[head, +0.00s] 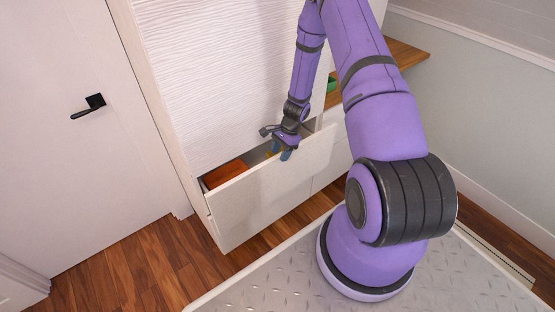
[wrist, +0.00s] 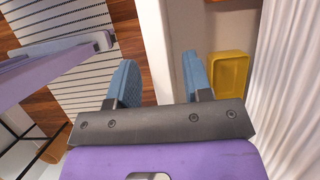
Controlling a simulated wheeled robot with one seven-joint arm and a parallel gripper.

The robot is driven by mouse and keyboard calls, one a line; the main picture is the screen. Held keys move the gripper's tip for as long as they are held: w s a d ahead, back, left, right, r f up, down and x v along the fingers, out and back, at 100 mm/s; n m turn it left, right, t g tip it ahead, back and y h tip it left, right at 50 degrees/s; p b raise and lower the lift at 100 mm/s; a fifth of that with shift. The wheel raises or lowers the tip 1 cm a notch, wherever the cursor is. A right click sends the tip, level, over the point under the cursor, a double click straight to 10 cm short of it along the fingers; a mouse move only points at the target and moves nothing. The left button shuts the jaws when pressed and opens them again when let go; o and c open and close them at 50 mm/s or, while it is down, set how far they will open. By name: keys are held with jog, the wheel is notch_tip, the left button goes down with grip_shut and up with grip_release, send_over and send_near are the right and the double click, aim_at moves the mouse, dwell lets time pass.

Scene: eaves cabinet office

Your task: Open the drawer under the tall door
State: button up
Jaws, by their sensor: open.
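The drawer (head: 262,201) under the tall, ribbed white door (head: 225,75) stands pulled out, with its inside showing from above. Its front is plain and pale. My gripper (head: 281,152) is at the top edge of the drawer front, towards its right part. In the wrist view, my gripper's blue fingers (wrist: 160,65) are apart, with the pale top edge of the drawer front (wrist: 155,40) between them. One finger is on the outer side and one on the inner side. I cannot tell whether either finger touches the front.
Inside the drawer lie an orange-brown item (head: 226,174) and a yellow tray (wrist: 228,78). A wooden counter (head: 405,53) with a green item (head: 331,84) is right of the tall door. A white room door with a black handle (head: 90,106) is at left. Wooden floor (head: 150,262) is clear there.

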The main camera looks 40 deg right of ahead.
aim_at(278, 159)
jog(key=shift+x, duration=1.65)
jog(key=shift+d, duration=0.1)
grip_shut()
